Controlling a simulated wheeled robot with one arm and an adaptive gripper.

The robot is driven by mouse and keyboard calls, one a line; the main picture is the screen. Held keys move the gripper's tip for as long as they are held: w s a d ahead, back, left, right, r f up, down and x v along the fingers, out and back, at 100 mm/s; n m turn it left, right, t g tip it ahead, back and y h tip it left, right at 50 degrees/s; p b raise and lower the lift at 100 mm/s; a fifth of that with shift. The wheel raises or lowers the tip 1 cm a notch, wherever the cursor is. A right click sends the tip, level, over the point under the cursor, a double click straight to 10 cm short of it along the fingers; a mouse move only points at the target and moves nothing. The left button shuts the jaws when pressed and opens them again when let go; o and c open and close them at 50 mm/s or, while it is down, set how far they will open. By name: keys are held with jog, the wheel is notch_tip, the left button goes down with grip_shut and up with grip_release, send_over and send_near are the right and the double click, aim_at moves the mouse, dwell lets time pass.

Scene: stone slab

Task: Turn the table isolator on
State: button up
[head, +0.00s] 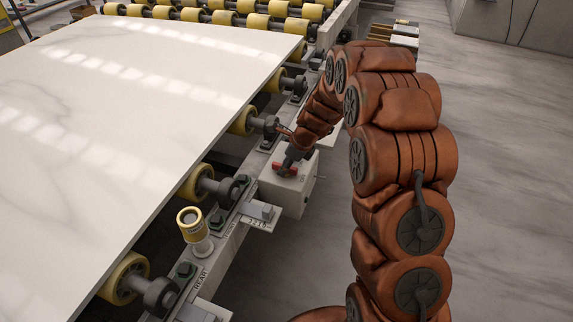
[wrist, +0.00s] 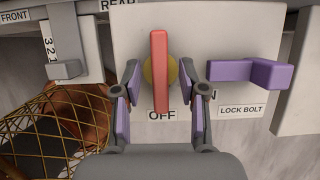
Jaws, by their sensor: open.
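The isolator is a red bar handle (wrist: 160,70) on a yellow disc (wrist: 174,70), fixed to a pale grey box. In the wrist view the bar stands upright, its lower end by the OFF label (wrist: 162,115). A second label, ending in N, is partly hidden behind my right finger. My gripper (wrist: 160,78) is open, one finger on each side of the bar, with gaps visible between pads and bar. In the head view the red handle (head: 284,169) shows on the box (head: 290,192) beside the table frame, with my gripper (head: 294,156) just above it.
A purple lock bolt (wrist: 250,73) sticks out right of the handle. A small grey lever (wrist: 65,69) with a number scale is at left, above yellow netting (wrist: 50,125). A white slab (head: 140,110) lies on yellow rollers (head: 195,183). Open floor is at right.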

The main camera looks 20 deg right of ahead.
jog(key=shift+c, duration=0.4)
grip_shut()
jog(key=shift+w+r+n, duration=0.1)
jog(key=shift+n, duration=0.6)
jog(key=n+g, duration=0.1)
jog(key=n, duration=0.2)
jog(key=shift+g+y+p, duration=0.3)
jog(key=shift+p, duration=0.05)
jog(key=n+g, duration=0.1)
jog(key=n, duration=0.3)
jog(key=shift+w+n+g+b, duration=0.1)
jog(key=shift+n+g+b, duration=0.2)
jog(key=shift+n+g, duration=0.1)
jog(key=n+g, duration=0.1)
jog(key=n, duration=0.1)
jog(key=n+b, duration=0.1)
jog(key=n, duration=0.1)
jog(key=shift+f+n+g, duration=0.2)
jog(key=shift+n+g, duration=0.1)
jog(key=shift+g, duration=0.1)
jog(key=shift+a+n+g+h+b, duration=0.1)
jog(key=shift+n+g+h+b, duration=0.2)
jog(key=shift+n, duration=0.7)
jog(key=shift+n+g+h+b, duration=0.25)
jog(key=shift+n+h, duration=0.15)
jog(key=shift+n, duration=0.6)
